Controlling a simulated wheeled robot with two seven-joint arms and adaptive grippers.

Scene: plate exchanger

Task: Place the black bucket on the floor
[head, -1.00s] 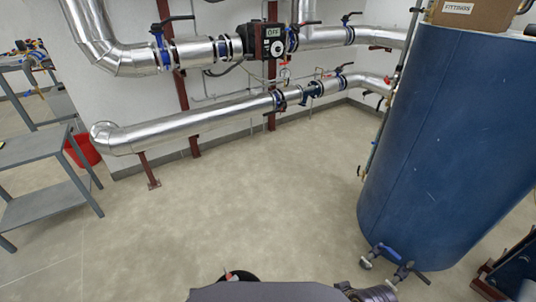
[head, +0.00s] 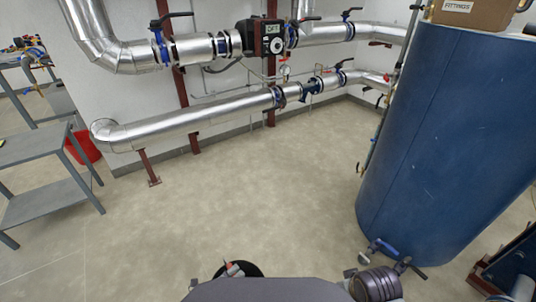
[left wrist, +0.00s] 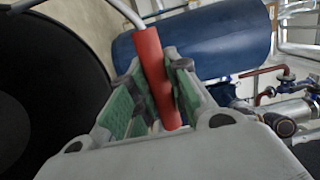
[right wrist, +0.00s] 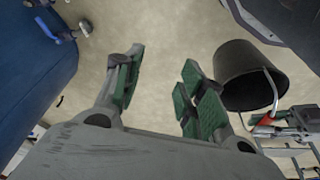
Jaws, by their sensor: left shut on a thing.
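The black bucket (head: 255,269) shows only in part at the bottom of the head view, behind my own body. In the right wrist view the bucket (right wrist: 240,72) hangs by its wire handle, seen from the side. My left gripper (left wrist: 152,95) is shut on the red grip (left wrist: 150,60) of that handle, with the dark bucket (left wrist: 45,95) filling the left of its view. The left gripper also shows at the bottom of the head view (head: 232,269). My right gripper (right wrist: 160,72) is open and empty, beside the bucket.
The beige floor (head: 230,195) is clear in the middle. A large blue tank (head: 435,140) with low valves (head: 385,250) stands at right. A grey shelf table (head: 40,150) and a red bucket (head: 84,146) are at left. Silver pipes (head: 190,125) run along the wall.

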